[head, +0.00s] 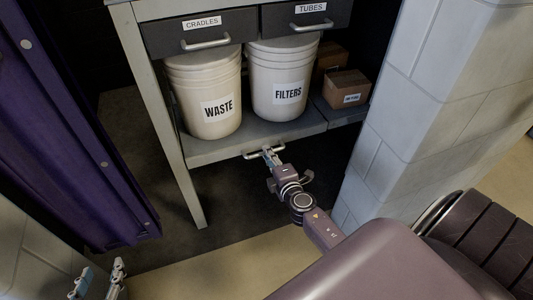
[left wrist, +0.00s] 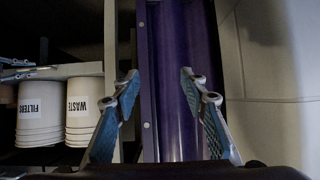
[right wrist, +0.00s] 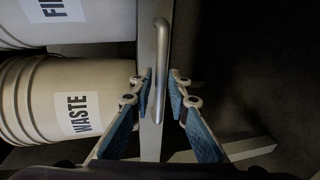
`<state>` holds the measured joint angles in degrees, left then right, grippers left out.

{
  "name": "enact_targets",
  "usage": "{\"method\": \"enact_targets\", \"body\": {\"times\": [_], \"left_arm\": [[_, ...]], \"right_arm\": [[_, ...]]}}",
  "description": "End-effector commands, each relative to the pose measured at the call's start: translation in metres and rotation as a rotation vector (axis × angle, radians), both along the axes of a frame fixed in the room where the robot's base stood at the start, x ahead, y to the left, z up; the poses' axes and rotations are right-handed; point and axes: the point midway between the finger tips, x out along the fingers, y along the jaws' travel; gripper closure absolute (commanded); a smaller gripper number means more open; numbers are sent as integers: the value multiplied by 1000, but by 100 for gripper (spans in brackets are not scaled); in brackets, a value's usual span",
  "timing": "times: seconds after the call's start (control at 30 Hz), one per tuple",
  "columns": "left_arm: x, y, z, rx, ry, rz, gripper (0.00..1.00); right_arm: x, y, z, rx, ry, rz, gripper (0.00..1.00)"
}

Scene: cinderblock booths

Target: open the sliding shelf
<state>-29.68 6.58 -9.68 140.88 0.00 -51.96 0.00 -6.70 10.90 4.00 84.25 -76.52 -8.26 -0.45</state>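The sliding shelf (head: 205,150) is the grey lower board of the workbench, bearing the WASTE and FILTERS buckets. Its pale bar handle (head: 250,156) is on the front edge; the handle also shows upright in the right wrist view (right wrist: 162,45). My right gripper (head: 268,152) is at this handle. In the right wrist view its fingers stand on either side of the bar, partly closed, with small gaps that still show. My left gripper (head: 99,268) is low at the left of the head view, away from the shelf. In the left wrist view it is open and empty.
The WASTE bucket (head: 207,92) and FILTERS bucket (head: 281,85) stand on the shelf, with cardboard boxes (head: 346,88) to their right. CRADLES (head: 180,36) and TUBES (head: 327,20) drawers are above. A purple curtain-like panel (head: 70,130) is left; a cinderblock wall (head: 430,90) is right.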

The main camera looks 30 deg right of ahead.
Motion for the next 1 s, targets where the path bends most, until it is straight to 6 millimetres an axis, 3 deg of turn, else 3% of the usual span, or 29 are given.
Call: {"method": "enact_targets", "body": {"times": [0.2, 0.47, 0.63, 1.0], "left_arm": [[10, -4, 12, -16, -68, -4, 60], [11, -5, 14, -18, -77, -5, 60], [11, -5, 14, -18, -77, -5, 60], [11, -5, 14, -18, -76, -5, 60]], "right_arm": [[17, -4, -5, 1, 1, 0, 84], [18, -4, -5, 1, 1, 0, 84], [18, -4, -5, 1, 1, 0, 99], [18, -4, -5, 1, 2, 0, 100]]}}
